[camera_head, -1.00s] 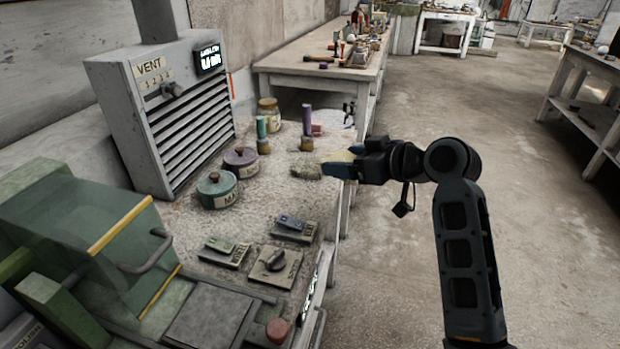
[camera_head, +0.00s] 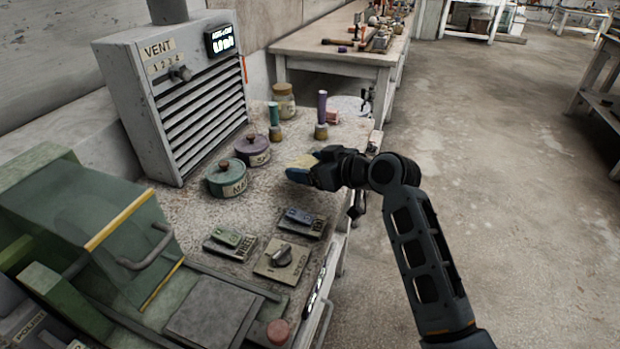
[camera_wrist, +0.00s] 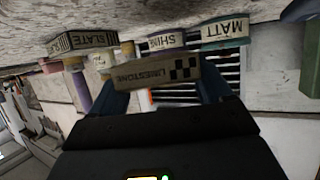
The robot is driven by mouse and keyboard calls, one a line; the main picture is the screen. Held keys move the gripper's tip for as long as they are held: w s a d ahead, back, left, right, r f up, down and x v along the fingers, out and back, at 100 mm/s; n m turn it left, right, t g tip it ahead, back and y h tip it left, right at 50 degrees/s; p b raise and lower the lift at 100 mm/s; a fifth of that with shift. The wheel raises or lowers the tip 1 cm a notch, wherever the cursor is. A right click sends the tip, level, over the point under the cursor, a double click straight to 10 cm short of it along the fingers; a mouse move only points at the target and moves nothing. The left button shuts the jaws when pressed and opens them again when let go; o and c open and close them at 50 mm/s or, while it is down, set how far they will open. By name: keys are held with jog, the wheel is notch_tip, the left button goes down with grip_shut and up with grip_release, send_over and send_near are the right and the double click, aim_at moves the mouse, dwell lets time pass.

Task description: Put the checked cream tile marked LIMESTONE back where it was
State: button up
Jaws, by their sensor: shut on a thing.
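My gripper (camera_head: 302,171) is shut on the cream tile marked LIMESTONE (camera_wrist: 158,73), whose name and dark checks face the wrist camera. The wrist view is upside down, with the fingers (camera_wrist: 163,92) at either end of the tile. In the head view the tile (camera_head: 299,162) shows as a pale yellow strip at the fingertips, over the bench to the right of the pots. Whether it touches the bench is unclear. A block marked SLATE (camera_wrist: 85,40), with stripes, stands beyond it; I cannot make it out in the head view.
A teal pot MATT (camera_head: 226,178) and a purple pot SHINE (camera_head: 252,149) stand left of my gripper. Upright teal (camera_head: 273,115) and purple (camera_head: 322,106) handles and a jar (camera_head: 284,101) stand behind. Switch boxes (camera_head: 282,259) lie nearer. Speckled bench (camera_head: 262,205) is bare between.

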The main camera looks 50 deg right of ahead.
aim_at(310, 189)
jog(key=shift+f, duration=2)
jog(key=o, duration=1.2)
jog(key=shift+f, duration=0.15)
jog(key=shift+o, duration=0.2)
jog(key=b+v, duration=0.1)
jog(key=v, duration=1.1)
jog(key=shift+r, duration=0.2)
jog(key=shift+a, duration=0.15)
